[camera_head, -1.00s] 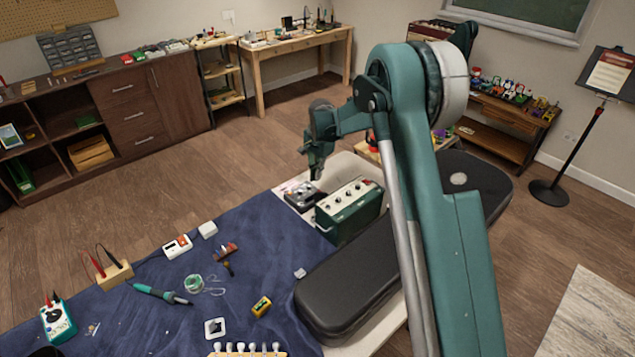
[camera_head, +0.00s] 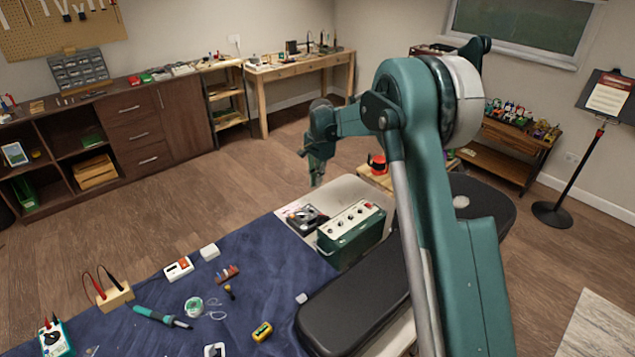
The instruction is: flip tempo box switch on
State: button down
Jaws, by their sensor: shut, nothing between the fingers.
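A black device with a pale top panel (camera_head: 303,217) lies on the light tabletop, left of a green box with a row of knobs (camera_head: 345,240). No label is readable, so I cannot tell which of these is the tempo box, and no switch position can be made out. My gripper (camera_head: 317,182) points down in the air, above and behind the black device in the picture, apart from it. Its fingers look close together and hold nothing.
A black padded rest (camera_head: 355,305) lies in front of the green box. A blue cloth (camera_head: 260,275) carries a soldering iron (camera_head: 160,317), a solder spool (camera_head: 194,306) and a yellow gadget (camera_head: 262,331). A red item (camera_head: 377,164) stands behind my arm.

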aim_at(323, 215)
jog(key=shift+g+h, duration=0.3)
jog(key=shift+s+d+r+g+h, duration=0.15)
jog(key=shift+d+r+g+h, duration=0.1)
jog(key=shift+g+h, duration=0.35)
jog(key=f, duration=0.4)
jog(key=s+d+f+b, duration=0.1)
jog(key=f, duration=0.4)
jog(key=f+b, duration=0.1)
jog(key=f, duration=0.4)
jog(key=shift+s+d, duration=0.2)
jog(key=shift+s, duration=0.05)
dwell(0.5)
